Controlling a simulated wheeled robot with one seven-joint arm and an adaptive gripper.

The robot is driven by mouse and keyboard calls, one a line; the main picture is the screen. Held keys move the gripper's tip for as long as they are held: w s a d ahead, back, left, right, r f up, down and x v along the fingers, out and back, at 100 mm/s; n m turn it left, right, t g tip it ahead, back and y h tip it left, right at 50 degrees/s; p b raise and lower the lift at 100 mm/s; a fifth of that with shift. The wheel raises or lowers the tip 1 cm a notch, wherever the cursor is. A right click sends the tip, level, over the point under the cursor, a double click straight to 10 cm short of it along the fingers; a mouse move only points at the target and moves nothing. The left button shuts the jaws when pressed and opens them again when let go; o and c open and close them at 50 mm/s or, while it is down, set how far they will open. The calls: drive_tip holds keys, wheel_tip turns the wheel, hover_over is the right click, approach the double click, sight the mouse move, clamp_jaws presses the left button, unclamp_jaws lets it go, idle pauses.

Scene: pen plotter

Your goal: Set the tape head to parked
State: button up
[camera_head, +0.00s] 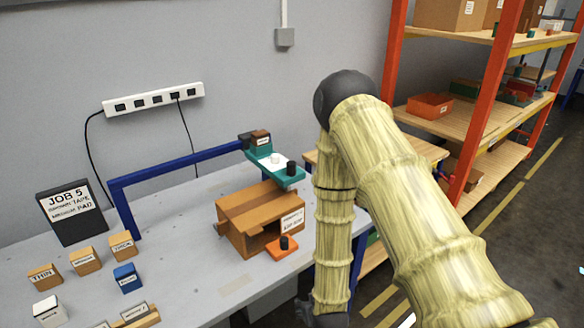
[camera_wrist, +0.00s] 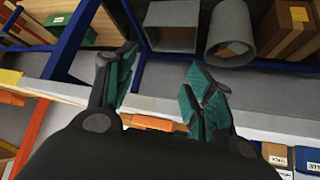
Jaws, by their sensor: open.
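A teal carriage (camera_head: 273,166) with a white knob and a black knob sits at the right end of a blue gantry rail (camera_head: 180,163). I cannot tell for sure whether it is the tape head. Below it, a brown box (camera_head: 250,215) stands on the grey table, with an orange piece with a black knob (camera_head: 283,246) at its front and a small white label. My gripper (camera_wrist: 160,78) is open and empty, its teal fingers apart in the wrist view. It is low by the table's front edge, apart from the carriage; in the head view its fingers are not clear.
A "JOB 5" sign (camera_head: 72,212) stands at the left, with several small labelled blocks, including a blue one (camera_head: 127,278). A power strip (camera_head: 153,99) hangs on the wall. Orange-framed shelves (camera_head: 480,110) stand right. In the wrist view, a grey cylinder (camera_wrist: 231,35) lies below the table.

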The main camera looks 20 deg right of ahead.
drive_tip(key=w+r+t, duration=0.1)
drive_tip(key=w+r, duration=0.2)
drive_tip(key=w, duration=0.1)
drive_tip(key=w+r+t, duration=0.2)
drive_tip(key=w+r, duration=0.2)
drive_tip(key=w, duration=0.1)
drive_tip(key=w+r+t+h, duration=0.1)
drive_tip(key=w+r, duration=0.2)
drive_tip(key=w, duration=0.1)
drive_tip(key=shift+w+d+r, duration=0.2)
drive_tip(key=shift+w+r, duration=0.05)
drive_tip(key=shift+w, duration=0.15)
drive_tip(key=w+r+t, duration=0.2)
drive_tip(key=w+r, duration=0.3)
drive_tip(key=m+t+h, duration=0.2)
drive_tip(key=t+h, duration=0.1)
approach(292, 170)
drive_tip(key=w, duration=0.2)
drive_tip(key=p+x, duration=0.3)
drive_tip(key=x, duration=0.6)
drive_tip(key=shift+s+d, duration=0.1)
drive_tip(key=shift+d, duration=0.1)
drive_tip(key=shift+w+d, duration=0.1)
drive_tip(key=shift+w, duration=0.5)
drive_tip(key=shift+c, duration=0.2)
drive_tip(key=shift+f, duration=0.1)
clamp_jaws()
